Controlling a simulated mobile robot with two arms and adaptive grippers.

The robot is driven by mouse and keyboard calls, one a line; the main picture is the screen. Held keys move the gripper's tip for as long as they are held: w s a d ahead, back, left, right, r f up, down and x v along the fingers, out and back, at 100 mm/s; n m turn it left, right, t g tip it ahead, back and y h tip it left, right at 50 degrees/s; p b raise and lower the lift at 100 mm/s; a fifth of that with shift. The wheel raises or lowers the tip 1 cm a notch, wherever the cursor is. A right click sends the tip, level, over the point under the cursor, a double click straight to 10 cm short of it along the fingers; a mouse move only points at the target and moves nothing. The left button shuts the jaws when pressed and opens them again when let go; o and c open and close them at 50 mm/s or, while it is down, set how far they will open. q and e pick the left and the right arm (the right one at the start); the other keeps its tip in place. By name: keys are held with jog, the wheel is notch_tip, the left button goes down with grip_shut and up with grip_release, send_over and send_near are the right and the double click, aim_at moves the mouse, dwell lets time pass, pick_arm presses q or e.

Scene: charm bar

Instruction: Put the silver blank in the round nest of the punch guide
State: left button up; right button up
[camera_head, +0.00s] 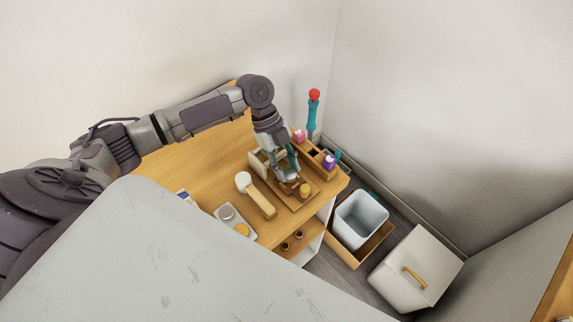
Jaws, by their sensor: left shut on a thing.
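My left gripper (287,177) points down over a wooden board (290,204) near the table's right end. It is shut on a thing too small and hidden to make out. A short yellow cylinder (305,189) stands on the board just right of the fingers. A pale tray (221,223) left of the board bears a grey round piece (226,212) and a gold round piece (242,229). I cannot tell whether the grey piece is the silver blank. The punch guide and its round nest cannot be made out under the gripper. My right gripper is not in view.
A mallet with a white head (242,181) lies between tray and board. A wooden rack (313,153) with pink (299,136) and purple (329,161) items stands behind the board. A teal tool with a red top (313,110) rises there. A bin (360,218) stands beyond the table's right edge.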

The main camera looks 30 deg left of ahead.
pick_arm(q)
jog(key=shift+f+b, duration=0.3)
jog(key=shift+f, duration=0.55)
dwell(1.3)
jog(key=o, duration=1.2)
jog(key=v, duration=1.2)
